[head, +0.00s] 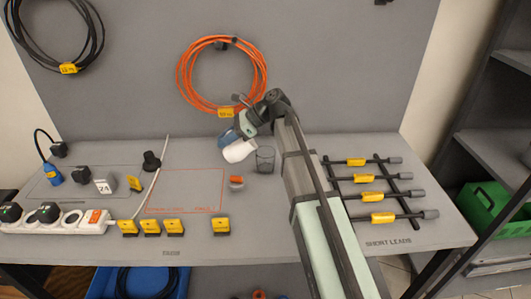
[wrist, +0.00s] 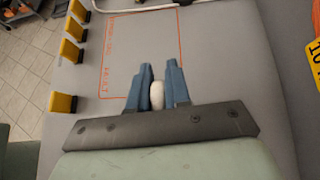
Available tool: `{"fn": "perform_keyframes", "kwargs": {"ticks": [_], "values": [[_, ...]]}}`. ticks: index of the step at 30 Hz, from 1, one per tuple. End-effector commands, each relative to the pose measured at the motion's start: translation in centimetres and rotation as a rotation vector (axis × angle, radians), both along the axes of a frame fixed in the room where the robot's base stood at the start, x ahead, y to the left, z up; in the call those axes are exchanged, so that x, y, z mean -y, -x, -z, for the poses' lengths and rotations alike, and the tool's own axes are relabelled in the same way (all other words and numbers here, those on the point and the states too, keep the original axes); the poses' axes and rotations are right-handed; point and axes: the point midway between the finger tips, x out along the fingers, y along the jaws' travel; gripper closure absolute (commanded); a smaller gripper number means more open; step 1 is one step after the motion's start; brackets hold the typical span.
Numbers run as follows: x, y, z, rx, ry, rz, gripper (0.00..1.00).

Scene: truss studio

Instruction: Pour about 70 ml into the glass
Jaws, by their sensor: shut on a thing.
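The glass (head: 265,160) is a clear, dark-looking tumbler standing upright on the grey table, just left of my arm in the head view. My gripper (head: 229,138) has blue fingers and is shut on a white container (head: 239,151). The container looks tilted, close to the left of the glass and above the table. In the wrist view only a narrow white part (wrist: 157,95) shows between the fingers (wrist: 158,84). No stream of liquid can be made out, and I cannot tell the level in the glass.
A small orange-and-grey item (head: 236,182) sits in front of the glass. A red outlined area (head: 185,190) lies to the left. Yellow tags (head: 174,226) line the front, with a power strip (head: 60,218) at left. Short leads (head: 372,178) lie on a rack right of my arm.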

Motion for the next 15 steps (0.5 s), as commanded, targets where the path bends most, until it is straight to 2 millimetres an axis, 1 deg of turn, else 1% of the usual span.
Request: {"fn": "perform_keyframes", "kwargs": {"ticks": [15], "values": [[0.7,-0.1,-1.2,-0.011,-0.121,0.001,1.0]]}}
